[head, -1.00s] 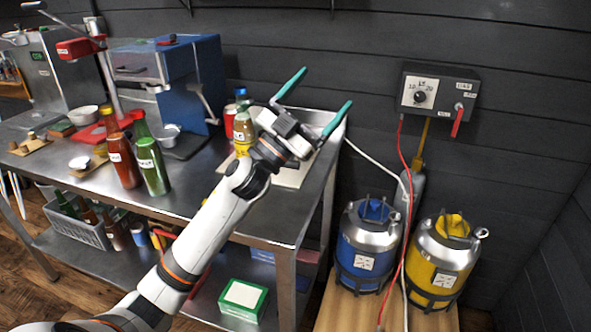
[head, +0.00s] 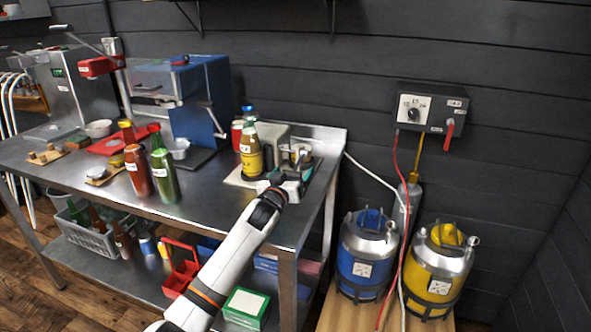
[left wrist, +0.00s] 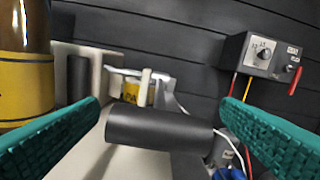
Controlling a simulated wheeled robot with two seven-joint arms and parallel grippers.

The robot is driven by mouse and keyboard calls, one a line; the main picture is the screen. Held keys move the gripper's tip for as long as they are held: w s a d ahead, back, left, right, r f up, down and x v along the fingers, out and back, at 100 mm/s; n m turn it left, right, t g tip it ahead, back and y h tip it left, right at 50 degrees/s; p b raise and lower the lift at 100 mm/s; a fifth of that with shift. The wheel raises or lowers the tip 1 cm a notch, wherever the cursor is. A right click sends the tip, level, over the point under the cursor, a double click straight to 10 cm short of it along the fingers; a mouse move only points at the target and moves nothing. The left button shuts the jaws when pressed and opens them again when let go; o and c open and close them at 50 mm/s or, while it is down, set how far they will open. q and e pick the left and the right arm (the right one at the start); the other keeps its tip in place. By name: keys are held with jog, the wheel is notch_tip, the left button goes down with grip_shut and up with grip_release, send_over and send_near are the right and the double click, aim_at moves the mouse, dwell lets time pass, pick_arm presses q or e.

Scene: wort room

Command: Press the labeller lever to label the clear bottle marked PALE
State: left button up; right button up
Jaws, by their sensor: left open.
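The labeller (head: 273,138) is a pale machine at the right end of the steel table. A bottle with amber contents and a yellow label (head: 251,150) stands at its left side; its lettering is too small to read. In the left wrist view the bottle (left wrist: 25,60) fills the left edge. A dark cylindrical bar (left wrist: 160,128), apparently the lever's grip, lies across the space between my fingers. My left gripper (head: 291,180) is low in front of the labeller. Its green fingers (left wrist: 161,102) are open, one on each side of the bar. My right gripper is out of view.
Red and green bottles (head: 163,165) stand left on the table (head: 215,205), near a blue machine (head: 205,95). A control box (head: 432,107) hangs on the wall. Blue (head: 367,255) and yellow (head: 440,262) kegs stand right of the table.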

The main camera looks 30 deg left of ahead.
aim_at(298, 164)
pick_arm(q)
jog(key=shift+x, duration=1.1)
jog(key=shift+w, duration=0.4)
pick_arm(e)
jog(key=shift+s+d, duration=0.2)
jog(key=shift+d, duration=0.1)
